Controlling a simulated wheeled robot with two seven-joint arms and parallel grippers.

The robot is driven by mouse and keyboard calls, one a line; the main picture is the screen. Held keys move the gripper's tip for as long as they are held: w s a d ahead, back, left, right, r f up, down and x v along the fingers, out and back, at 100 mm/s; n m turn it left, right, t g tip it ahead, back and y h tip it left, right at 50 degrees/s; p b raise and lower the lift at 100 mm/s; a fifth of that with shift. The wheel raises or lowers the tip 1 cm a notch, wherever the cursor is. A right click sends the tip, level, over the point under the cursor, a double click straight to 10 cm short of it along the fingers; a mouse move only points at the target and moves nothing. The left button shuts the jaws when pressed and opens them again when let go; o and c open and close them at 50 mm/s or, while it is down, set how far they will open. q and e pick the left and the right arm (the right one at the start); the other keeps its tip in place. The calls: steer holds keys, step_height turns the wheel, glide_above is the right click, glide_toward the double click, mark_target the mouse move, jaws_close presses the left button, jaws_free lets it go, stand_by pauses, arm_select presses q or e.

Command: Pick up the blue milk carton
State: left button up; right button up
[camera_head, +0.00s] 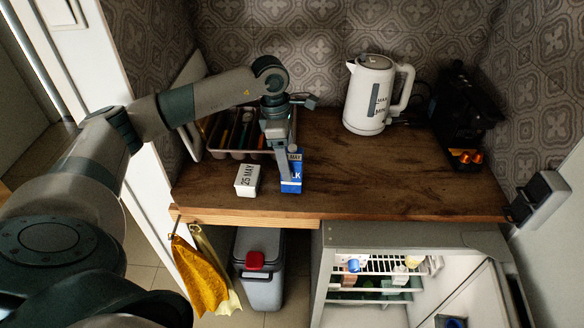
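The blue milk carton (291,184) stands on the wooden counter near its front edge, left of the middle. Its front shows part of white lettering. My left gripper (287,151) points down from above, right at the carton, and one grey finger hides part of the carton's left side and top. The other finger is not clear, so I cannot tell whether the gripper is open around the carton or shut on it. The carton looks upright on the counter. My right gripper is not in view.
A white "25 MAY" box (247,180) stands just left of the carton. A cutlery tray (238,153) is behind. A white kettle (369,95) and black coffee machine (463,115) stand further right. The counter's middle right is clear. An open fridge (415,236) is below.

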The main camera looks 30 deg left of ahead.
arm_select(q)
steer(key=shift+f, duration=0.1)
steer(key=shift+d+f+p, duration=0.25)
steer(key=shift+f+p, duration=0.25)
steer(key=shift+p, duration=0.2)
steer(key=f, duration=0.1)
steer(key=f+p, duration=0.1)
steer(key=shift+d+f+p, duration=0.3)
steer(key=shift+d+f, duration=0.05)
steer(key=shift+f, duration=0.05)
steer(key=shift+w+f, duration=0.1)
steer(key=shift+f, duration=0.45)
steer(key=c, duration=1.5)
steer(key=shift+o, duration=0.2)
steer(key=shift+r, duration=0.1)
